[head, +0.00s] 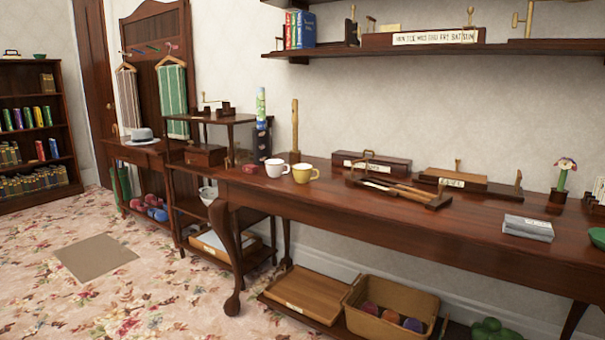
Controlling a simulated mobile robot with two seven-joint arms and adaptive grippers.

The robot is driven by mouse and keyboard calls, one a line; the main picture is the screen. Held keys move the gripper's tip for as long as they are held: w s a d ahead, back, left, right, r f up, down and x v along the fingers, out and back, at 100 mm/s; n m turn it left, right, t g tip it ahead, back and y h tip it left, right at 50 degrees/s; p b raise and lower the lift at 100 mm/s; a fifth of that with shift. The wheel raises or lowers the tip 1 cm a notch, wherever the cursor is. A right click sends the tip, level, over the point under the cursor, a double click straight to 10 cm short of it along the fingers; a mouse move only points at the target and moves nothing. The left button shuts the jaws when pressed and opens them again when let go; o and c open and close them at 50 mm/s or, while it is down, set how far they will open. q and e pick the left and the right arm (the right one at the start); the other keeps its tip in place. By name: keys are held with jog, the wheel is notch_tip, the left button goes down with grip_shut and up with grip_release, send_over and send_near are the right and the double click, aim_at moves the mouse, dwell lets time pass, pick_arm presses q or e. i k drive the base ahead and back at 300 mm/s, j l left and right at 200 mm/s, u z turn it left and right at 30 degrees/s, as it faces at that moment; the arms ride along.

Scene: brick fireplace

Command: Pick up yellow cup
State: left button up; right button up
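A yellow cup (303,173) stands upright on the long dark wooden table (400,222), near its left end. A white cup (276,168) stands just to its left, very close to it; I cannot tell whether they touch. The yellow cup's handle points to the right. Neither of my grippers shows in the head view, and nothing covers the yellow cup.
A small red object (250,169) lies left of the cups. A wooden tray with tools (398,190) lies to their right, with wooden boxes (371,164) behind. A wall shelf (440,47) hangs above. The table's front edge by the cups is clear.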

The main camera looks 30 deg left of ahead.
aim_at(301, 172)
jog(key=i+j+z, duration=0.2)
jog(key=j, duration=0.9)
jog(key=j+z, duration=0.2)
jog(key=j, duration=0.9)
